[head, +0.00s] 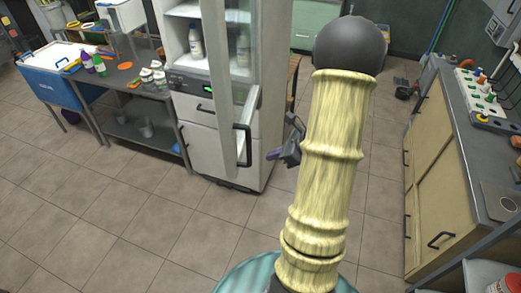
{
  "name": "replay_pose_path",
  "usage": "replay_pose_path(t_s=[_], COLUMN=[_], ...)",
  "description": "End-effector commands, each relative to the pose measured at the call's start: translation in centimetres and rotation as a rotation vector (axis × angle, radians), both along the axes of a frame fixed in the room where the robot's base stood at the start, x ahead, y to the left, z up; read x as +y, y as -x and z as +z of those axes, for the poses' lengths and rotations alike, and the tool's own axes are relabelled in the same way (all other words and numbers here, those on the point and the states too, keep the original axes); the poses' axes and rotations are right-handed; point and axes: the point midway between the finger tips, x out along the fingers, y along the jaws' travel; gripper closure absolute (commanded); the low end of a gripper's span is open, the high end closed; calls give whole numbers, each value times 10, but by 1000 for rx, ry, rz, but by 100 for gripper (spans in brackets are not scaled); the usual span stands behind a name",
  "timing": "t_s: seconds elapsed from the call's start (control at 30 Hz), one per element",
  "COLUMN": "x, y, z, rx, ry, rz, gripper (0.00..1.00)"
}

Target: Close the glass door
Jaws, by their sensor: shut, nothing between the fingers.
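The glass door (228,110) belongs to the tall white cabinet (185,72). It stands open, swung out toward me and seen at a steep angle. The cabinet's shelves and a white bottle (195,40) show to the left of the door's frame. A black handle (240,145) shows near the door's lower end. My gripper (274,154) is just right of the door's lower part, pointing left. It is shut and empty. I cannot tell whether it touches the door. My arm hides part of the view right of the gripper.
A dark metal table (120,78) with bottles, jars and tools stands left of the cabinet. A blue bin (48,88) is at the far left. A wooden counter (436,165) runs along the right. The tiled floor in front is clear.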

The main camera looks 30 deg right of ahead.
Motion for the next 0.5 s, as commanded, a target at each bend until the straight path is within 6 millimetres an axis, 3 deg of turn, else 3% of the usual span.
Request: replay_pose_path(t_s=[0.23, 0.5], x=[23, 28], y=[-28, -35], z=[-2, -5], rx=[1, 1], ry=[-2, 1], rz=[2, -1], gripper=[100, 100])
